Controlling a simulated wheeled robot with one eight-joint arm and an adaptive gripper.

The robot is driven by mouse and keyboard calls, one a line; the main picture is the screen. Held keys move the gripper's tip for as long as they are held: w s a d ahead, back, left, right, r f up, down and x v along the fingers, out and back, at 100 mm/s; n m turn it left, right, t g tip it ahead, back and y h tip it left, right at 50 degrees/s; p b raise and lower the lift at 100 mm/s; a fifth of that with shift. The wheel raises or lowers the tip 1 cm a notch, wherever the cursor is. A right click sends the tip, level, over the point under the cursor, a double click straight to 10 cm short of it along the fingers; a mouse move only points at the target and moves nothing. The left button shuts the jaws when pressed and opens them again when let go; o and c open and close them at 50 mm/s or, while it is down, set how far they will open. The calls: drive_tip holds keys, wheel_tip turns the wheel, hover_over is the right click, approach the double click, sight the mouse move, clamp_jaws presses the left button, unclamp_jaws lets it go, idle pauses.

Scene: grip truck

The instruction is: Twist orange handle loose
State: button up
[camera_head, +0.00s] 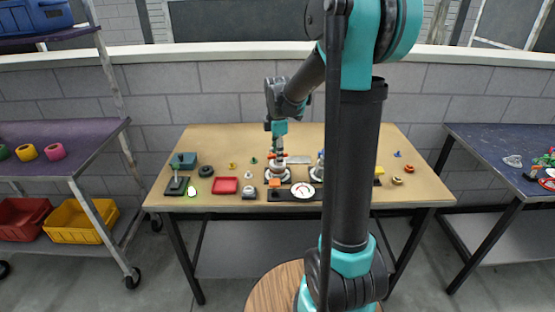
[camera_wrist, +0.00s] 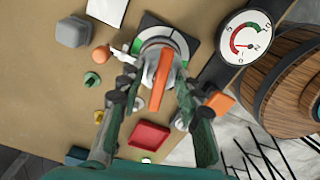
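The orange handle (camera_wrist: 162,82) is a long narrow bar on top of a round silver fixture (camera_wrist: 172,42) with a dark square base and a green mark. In the wrist view my gripper (camera_wrist: 156,84) is open, with one finger on each side of the handle. I see gaps between the fingers and the handle, so it does not look gripped. In the head view my gripper (camera_head: 276,152) points down over the middle of the table, above the fixture. The handle is small and partly hidden there.
A dial gauge (camera_wrist: 245,38) lies right of the fixture. A red tray (camera_wrist: 150,137) and several small knobs lie around it on the wooden table (camera_head: 230,146). Shelves stand left, and another table (camera_head: 490,140) right.

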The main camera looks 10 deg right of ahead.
drive_tip(key=shift+r, duration=3.75)
drive_tip(key=s+d+f+m, duration=0.1)
drive_tip(key=s+f+m, duration=0.1)
drive_tip(key=s+m, duration=0.1)
drive_tip(key=s+d+f+m+t, duration=0.1)
drive_tip(key=s+f+m, duration=0.1)
drive_tip(key=s+m, duration=0.1)
drive_tip(key=s+d+f+m+t, duration=0.1)
drive_tip(key=s+f+m, duration=0.2)
drive_tip(key=s, duration=0.2)
drive_tip(key=shift+s+f+m, duration=0.1)
drive_tip(key=shift+s+m, duration=0.1)
drive_tip(key=shift+m, duration=0.2)
drive_tip(key=s+d+f+m+t, duration=0.1)
drive_tip(key=s+f+m+t, duration=0.1)
drive_tip(key=s+f+m, duration=0.5)
drive_tip(key=s+m, duration=0.2)
drive_tip(key=s, duration=0.1)
drive_tip(key=shift+s+d, duration=0.3)
